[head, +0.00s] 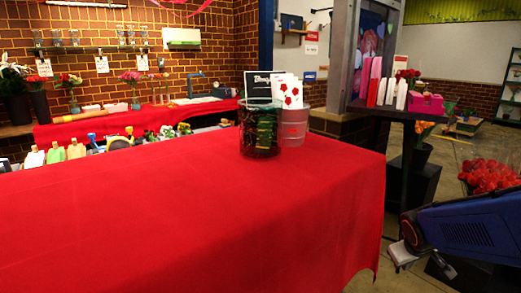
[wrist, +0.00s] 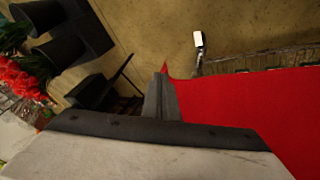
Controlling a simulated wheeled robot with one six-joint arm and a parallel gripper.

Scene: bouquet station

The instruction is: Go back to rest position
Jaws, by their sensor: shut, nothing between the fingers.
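My gripper (wrist: 160,98) shows in the wrist view with its dark fingers together and nothing between them. It is beside the edge of the red-covered table (wrist: 245,110), which lies to its right in that view. In the head view, my blue and black arm is at the lower right, past the right edge of the red-covered table (head: 190,220). The fingers cannot be made out clearly there.
A dark glass vase (head: 260,128) and a clear pinkish container (head: 294,128) stand at the table's far edge. Red flowers (head: 490,176) and a black planter (head: 413,180) are at the right. The near tabletop is clear.

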